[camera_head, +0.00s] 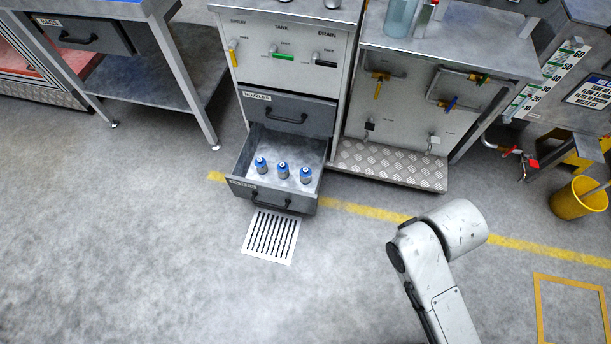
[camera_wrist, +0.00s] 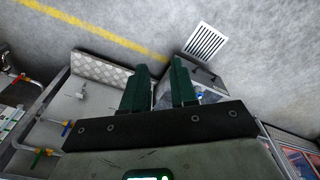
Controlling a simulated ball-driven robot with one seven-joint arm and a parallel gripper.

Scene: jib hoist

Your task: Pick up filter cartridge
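Three small grey cartridges with blue tops stand upright in a row in the open lower drawer (camera_head: 237,166) of the grey cabinet: a left one (camera_head: 261,165), a middle one (camera_head: 283,171) and a right one (camera_head: 305,175). I cannot read the drawer's label, so I cannot confirm which are filter cartridges. My gripper (camera_wrist: 160,66) shows in the wrist view with two dark green fingers apart and nothing seen between them. The drawer (camera_wrist: 208,77) lies behind and right of the fingers there, partly hidden, with a bit of blue showing. In the head view only my arm shows, right of the drawer.
The closed nozzles drawer (camera_head: 288,112) is above the open one. A floor grate (camera_head: 271,236) lies in front. A tread-plate step (camera_head: 390,165) stands to the right, a workbench (camera_head: 150,80) to the left, and a yellow bucket (camera_head: 578,198) at far right. The front floor is clear.

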